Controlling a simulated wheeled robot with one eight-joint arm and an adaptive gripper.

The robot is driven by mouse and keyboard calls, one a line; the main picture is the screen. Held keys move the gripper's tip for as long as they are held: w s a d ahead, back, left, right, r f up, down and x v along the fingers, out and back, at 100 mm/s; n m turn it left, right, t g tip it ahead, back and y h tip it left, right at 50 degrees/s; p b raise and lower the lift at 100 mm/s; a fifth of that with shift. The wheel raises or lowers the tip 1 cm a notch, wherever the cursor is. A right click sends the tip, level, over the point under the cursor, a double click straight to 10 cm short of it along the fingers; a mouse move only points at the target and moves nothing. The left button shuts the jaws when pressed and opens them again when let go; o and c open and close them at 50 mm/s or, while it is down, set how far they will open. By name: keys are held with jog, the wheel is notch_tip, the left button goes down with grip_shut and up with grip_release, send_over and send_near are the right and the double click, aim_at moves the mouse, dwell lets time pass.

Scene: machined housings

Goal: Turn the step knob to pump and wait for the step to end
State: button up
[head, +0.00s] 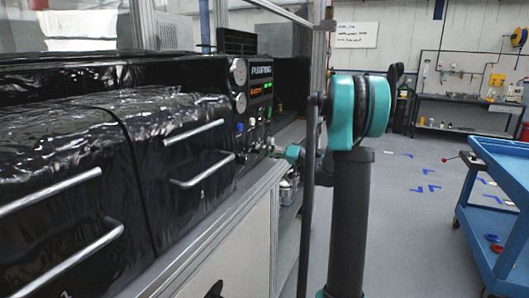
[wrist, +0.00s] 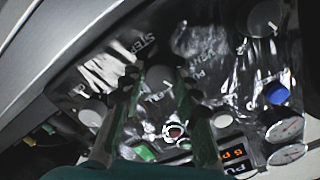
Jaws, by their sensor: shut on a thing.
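The step knob (wrist: 161,76) is a dark round knob below the STEP lettering on the black, glossy control panel (wrist: 205,52) in the wrist view. My gripper (wrist: 160,84) is shut on it, one dark finger on each side. The fingers partly cover the knob, and I cannot read which mark it points to. In the head view my teal gripper (head: 292,153) reaches the machine's front panel from the right; the knob is hidden there. White lettering (head: 258,68) at the panel's top seems to read PUMPING, above a small orange display (head: 254,90).
Round gauges (wrist: 286,130), a blue button (wrist: 277,93), a green lamp (wrist: 145,151) and an orange readout (wrist: 233,154) surround the knob. A blue cart (head: 500,165) stands right, with open floor between.

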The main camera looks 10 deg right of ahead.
jog(key=o, duration=1.2)
jog(key=shift+c, duration=0.2)
jog(key=v, duration=1.2)
